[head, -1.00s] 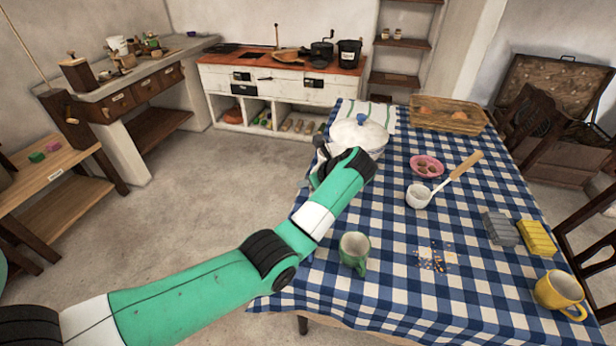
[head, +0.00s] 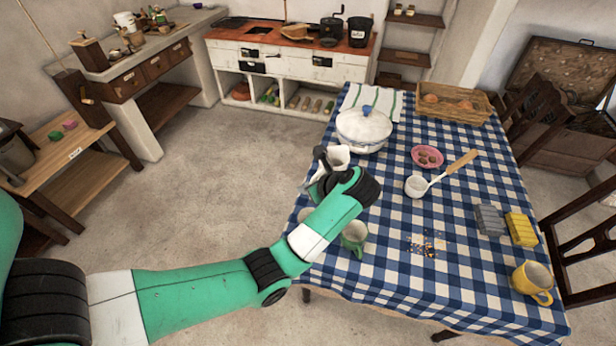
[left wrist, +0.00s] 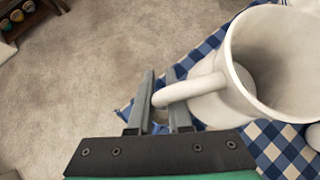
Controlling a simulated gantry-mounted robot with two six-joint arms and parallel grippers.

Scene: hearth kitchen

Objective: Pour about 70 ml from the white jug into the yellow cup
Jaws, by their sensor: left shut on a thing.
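The white jug (head: 339,156) is near the table's left edge in the head view, in front of the lidded pot. My left gripper (head: 322,158) is shut on its handle; the left wrist view shows the handle between the two fingers (left wrist: 160,100) and the jug's wide open mouth (left wrist: 285,60). The jug looks roughly upright. I cannot tell its liquid level. The yellow cup (head: 531,281) stands upright at the table's near right corner, its handle toward the lower right, well apart from the jug. My right gripper is not in view.
On the checked tablecloth (head: 455,285) are a green mug (head: 355,236) beside my left arm, a white lidded pot (head: 363,131), a ladle (head: 417,187), a pink bowl (head: 427,156), grey (head: 489,219) and yellow (head: 521,229) blocks, and scattered crumbs (head: 427,244). A basket (head: 448,103) stands behind.

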